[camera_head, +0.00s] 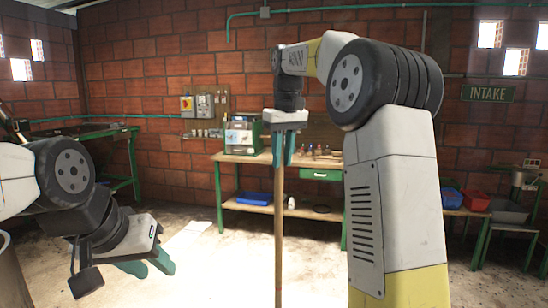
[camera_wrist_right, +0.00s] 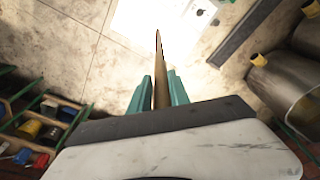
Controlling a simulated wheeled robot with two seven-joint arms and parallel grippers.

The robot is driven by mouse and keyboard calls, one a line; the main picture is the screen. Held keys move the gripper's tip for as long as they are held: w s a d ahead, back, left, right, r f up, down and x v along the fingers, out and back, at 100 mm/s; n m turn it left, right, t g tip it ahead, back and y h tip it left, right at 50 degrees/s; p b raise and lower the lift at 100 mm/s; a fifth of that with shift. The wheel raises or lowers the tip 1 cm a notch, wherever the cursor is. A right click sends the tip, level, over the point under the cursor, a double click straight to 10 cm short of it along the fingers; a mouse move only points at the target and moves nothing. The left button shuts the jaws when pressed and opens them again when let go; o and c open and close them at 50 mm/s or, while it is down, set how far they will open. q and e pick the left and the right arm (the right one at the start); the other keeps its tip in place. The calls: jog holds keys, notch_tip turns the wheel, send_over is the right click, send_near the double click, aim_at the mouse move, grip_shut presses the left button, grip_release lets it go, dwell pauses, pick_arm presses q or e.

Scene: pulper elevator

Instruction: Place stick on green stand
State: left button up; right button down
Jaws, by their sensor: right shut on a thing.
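The stick (camera_head: 278,230) is a long, thin wooden pole. It hangs upright from my right gripper (camera_head: 283,150), whose teal fingers are shut on its upper part. Its lower end runs out of the bottom of the head view. In the right wrist view, the stick (camera_wrist_right: 158,70) stands between the two fingers (camera_wrist_right: 160,92) and points away toward the floor. My left gripper (camera_head: 152,268) is low at the left, its teal fingers apart and empty. A green metal frame (camera_head: 133,165) stands at the left wall; I cannot tell whether it is the green stand.
A wooden workbench (camera_head: 232,158) with green legs stands behind the stick, with a machine (camera_head: 243,135) on it and a blue tray (camera_head: 254,198) below. Blue (camera_head: 452,198) and red bins (camera_head: 476,201) are at the right. The floor between is open.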

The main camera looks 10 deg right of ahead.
jog(key=shift+f, duration=0.15)
jog(key=c, duration=1.2)
grip_release()
notch_tip(320, 180, up, 12)
jog(key=s, duration=0.1)
jog(key=shift+s+d, duration=0.2)
jog(key=shift+d, duration=0.1)
